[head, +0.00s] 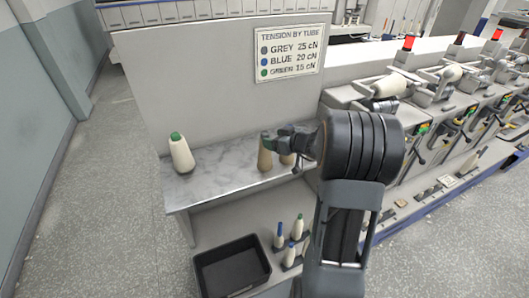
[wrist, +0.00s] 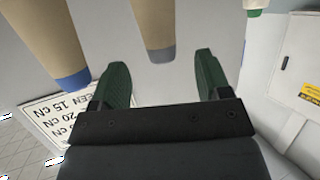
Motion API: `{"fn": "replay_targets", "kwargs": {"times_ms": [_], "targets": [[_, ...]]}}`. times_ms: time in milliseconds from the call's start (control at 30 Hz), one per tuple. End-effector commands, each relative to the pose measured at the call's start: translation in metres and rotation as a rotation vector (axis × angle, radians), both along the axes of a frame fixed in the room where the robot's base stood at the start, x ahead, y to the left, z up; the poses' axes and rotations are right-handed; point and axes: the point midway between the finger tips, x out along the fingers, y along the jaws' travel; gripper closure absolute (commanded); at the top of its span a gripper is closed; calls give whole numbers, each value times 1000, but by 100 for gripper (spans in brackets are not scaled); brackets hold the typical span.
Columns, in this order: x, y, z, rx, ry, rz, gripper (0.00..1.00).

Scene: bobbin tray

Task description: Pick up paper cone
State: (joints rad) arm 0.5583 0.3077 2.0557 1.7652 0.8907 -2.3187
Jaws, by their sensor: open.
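Two tan paper cones stand side by side on the marble-patterned shelf top (head: 225,177). The left one (head: 265,160) and the right one (head: 287,160) are partly covered by my gripper (head: 270,141) in the head view. In the wrist view, which is upside down, a tan cone with a grey tip (wrist: 153,25) lies between the lines of my gripper's two green fingers (wrist: 163,62). Its tip reaches about fingertip level, apart from both fingers. A tan cone with a blue tip (wrist: 55,40) is outside the fingers at left. My gripper is open and empty.
A cream cone with a green top (head: 182,155) stands at the shelf's left. A tension sign (head: 289,52) hangs on the panel behind. Below are a black bin (head: 232,268) and several small bobbins (head: 297,228). Winding machines (head: 430,90) stand at right. The shelf's middle is clear.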

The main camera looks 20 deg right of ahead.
Motion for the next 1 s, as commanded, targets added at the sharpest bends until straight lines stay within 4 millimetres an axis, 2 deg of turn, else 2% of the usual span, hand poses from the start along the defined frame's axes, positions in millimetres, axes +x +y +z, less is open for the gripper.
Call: {"fn": "replay_targets", "kwargs": {"times_ms": [167,500,800,1000], "targets": [[9,4,-2,0,2,2,30],[43,19,-17,0,2,1,30],[47,20,-20,-2,0,-1,30],[47,20,-20,-1,1,-1,47]]}}
